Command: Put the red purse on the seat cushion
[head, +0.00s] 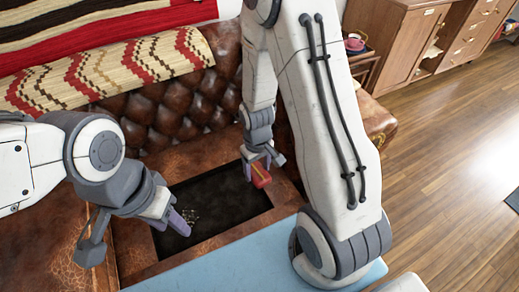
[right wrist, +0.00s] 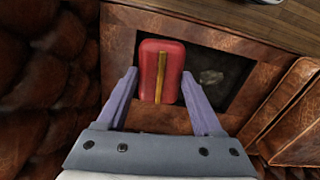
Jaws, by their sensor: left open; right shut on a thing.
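The red purse (head: 261,176) has a gold strip down its middle. In the right wrist view the purse (right wrist: 149,70) sits between the two purple fingertips of my right gripper (right wrist: 160,88), which is shut on it. In the head view my right gripper (head: 263,163) holds it over the right end of a dark rectangular area in the brown leather seat (head: 140,258). I cannot tell whether the purse touches the surface below. My left gripper (head: 136,232) is open and empty at the left of the dark area.
A tufted leather backrest (head: 165,112) with patterned blankets (head: 110,72) stands behind. A light blue surface (head: 245,262) is in front. Wooden cabinets (head: 405,40) and open floor (head: 450,140) are at right.

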